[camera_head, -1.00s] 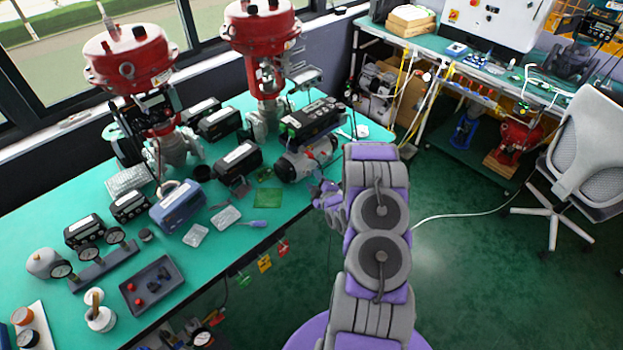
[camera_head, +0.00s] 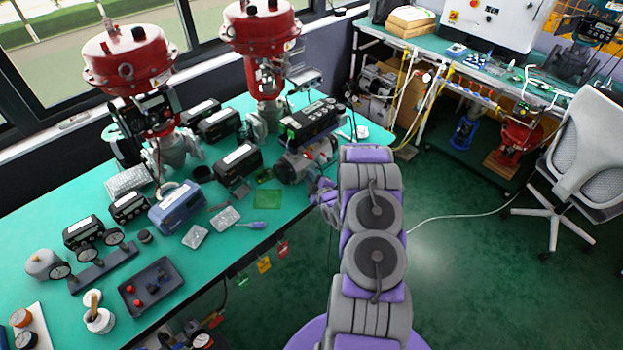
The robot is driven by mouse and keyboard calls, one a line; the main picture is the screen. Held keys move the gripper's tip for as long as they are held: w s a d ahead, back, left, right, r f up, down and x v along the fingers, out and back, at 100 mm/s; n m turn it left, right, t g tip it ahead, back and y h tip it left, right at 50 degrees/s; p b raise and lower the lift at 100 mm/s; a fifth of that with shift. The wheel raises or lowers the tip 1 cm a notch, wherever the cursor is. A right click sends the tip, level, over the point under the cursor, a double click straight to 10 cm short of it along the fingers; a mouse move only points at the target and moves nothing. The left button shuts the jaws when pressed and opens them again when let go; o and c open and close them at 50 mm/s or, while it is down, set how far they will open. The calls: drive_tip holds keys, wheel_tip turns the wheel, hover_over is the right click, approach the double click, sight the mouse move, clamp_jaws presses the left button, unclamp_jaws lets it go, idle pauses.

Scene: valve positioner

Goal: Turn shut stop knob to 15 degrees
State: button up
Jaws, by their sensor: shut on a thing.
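A grey cylindrical actuator (camera_head: 293,168) with red detail lies near the right end of the green bench, below a black positioner box (camera_head: 312,120). My gripper (camera_head: 322,190), small and purple-grey, is at the near right side of this actuator. It is shut on a small part there, which looks to be the shut stop knob. The knob itself is hidden by the gripper and too small to make out, so its angle cannot be read.
Two red-topped valves (camera_head: 128,62) (camera_head: 262,28) stand at the back of the bench. A blue device (camera_head: 177,205), a green board (camera_head: 268,199) and a screwdriver (camera_head: 252,225) lie left of my arm. The floor (camera_head: 470,270) at right is open, up to an office chair (camera_head: 590,150).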

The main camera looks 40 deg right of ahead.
drive_tip(key=shift+f, duration=0.1)
clamp_jaws()
